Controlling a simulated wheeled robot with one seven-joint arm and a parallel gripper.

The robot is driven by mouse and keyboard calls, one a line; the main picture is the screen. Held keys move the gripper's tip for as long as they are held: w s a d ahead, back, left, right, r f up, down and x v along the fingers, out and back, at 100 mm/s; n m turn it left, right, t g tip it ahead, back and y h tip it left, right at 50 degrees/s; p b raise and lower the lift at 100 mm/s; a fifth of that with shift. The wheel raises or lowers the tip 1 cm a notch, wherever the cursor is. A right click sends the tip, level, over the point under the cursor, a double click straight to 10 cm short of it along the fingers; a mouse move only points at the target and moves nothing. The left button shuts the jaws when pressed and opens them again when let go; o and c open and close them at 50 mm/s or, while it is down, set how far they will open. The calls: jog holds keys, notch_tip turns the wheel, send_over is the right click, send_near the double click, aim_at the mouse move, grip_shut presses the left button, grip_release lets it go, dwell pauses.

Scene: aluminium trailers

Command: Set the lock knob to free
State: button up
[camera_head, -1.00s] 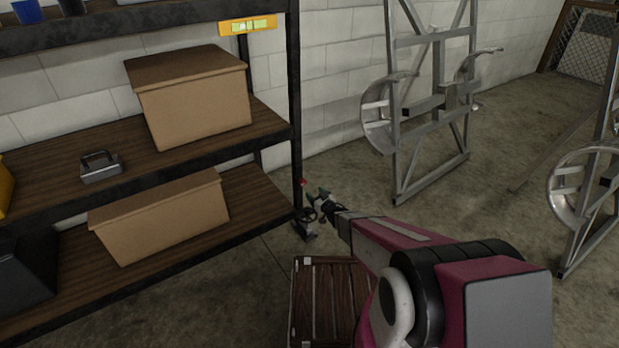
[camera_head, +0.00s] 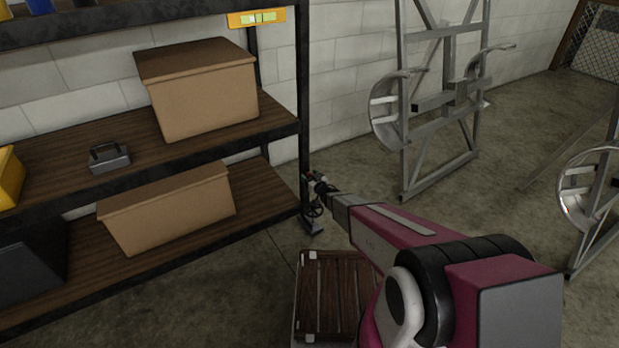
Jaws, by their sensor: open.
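A small dark device with a handwheel and a foot (camera_head: 313,226) stands on the floor beside the shelf's front right post. My gripper (camera_head: 316,181) is open at the upper end of this device, at the far end of my pink arm. The gripper is small here and overlaps the top of the device. I cannot make out the lock knob or its setting, and I cannot tell whether the fingers touch anything.
A wooden crate (camera_head: 336,300) sits on the floor below my arm. The shelf (camera_head: 190,243) at left holds an upper carton (camera_head: 205,105), a lower carton (camera_head: 170,213) and a small metal case (camera_head: 110,158). Metal frames (camera_head: 440,150) stand at right; open floor lies between.

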jog(key=c, duration=0.9)
jog(key=shift+o, duration=0.2)
jog(key=shift+m, duration=0.3)
jog(key=m, duration=0.8)
jog(key=shift+w+d+f+m, duration=0.1)
jog(key=shift+m, duration=0.3)
jog(key=m, duration=0.4)
jog(key=shift+m, duration=0.3)
jog(key=shift+f+m, duration=0.15)
jog(key=shift+m, duration=1.75)
